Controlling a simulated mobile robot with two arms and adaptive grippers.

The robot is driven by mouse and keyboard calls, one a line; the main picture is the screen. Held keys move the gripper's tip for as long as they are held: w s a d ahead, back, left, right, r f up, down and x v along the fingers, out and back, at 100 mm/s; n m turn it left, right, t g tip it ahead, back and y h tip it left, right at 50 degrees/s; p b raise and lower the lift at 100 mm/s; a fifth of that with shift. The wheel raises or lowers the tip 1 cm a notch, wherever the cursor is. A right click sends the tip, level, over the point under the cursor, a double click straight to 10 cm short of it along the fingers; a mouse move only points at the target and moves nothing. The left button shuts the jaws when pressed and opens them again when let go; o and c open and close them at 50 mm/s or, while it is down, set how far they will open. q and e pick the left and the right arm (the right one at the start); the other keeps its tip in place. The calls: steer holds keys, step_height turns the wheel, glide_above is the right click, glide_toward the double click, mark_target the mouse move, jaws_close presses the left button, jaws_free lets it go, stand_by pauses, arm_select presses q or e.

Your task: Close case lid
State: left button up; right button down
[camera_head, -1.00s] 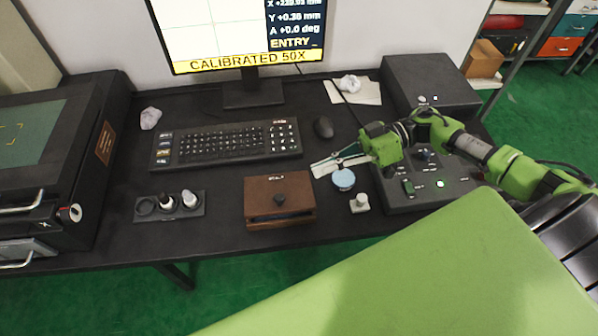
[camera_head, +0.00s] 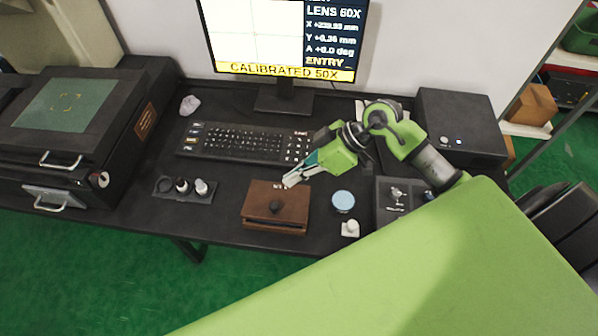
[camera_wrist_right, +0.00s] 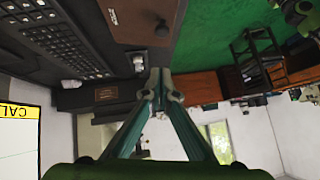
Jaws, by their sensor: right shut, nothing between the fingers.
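The brown wooden case (camera_head: 262,223) lies on the black desk, and its lid (camera_head: 258,198) carries a dark round knob (camera_head: 275,207). A thin dark line shows between lid and base at the front; I cannot tell whether the lid is fully down. My right gripper (camera_head: 288,182) is shut and empty, its tips at the case's back right edge, apparently just above it; contact is unclear. In the right wrist view, the lid (camera_wrist_right: 133,22) with its knob (camera_wrist_right: 161,28) shows beyond the shut fingertips (camera_wrist_right: 162,88). My left gripper is not in view.
A keyboard (camera_head: 240,143) lies behind the case. A light blue round lid (camera_head: 343,201) and a small white piece (camera_head: 350,229) stand to its right, near a control box (camera_head: 398,196). A dark holder (camera_head: 170,196) with small parts is on the left.

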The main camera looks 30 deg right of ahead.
mark_target(281, 209)
steer(key=a+f, duration=0.1)
steer(key=f, duration=0.1)
steer(key=a+f+p, duration=0.1)
steer(key=f, duration=0.2)
steer(key=a+f, duration=0.2)
steer(key=f, duration=0.1)
steer(key=shift+w, duration=0.25)
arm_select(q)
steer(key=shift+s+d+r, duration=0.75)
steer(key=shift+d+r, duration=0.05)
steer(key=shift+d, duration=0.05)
arm_select(e)
steer(key=shift+f, duration=0.1)
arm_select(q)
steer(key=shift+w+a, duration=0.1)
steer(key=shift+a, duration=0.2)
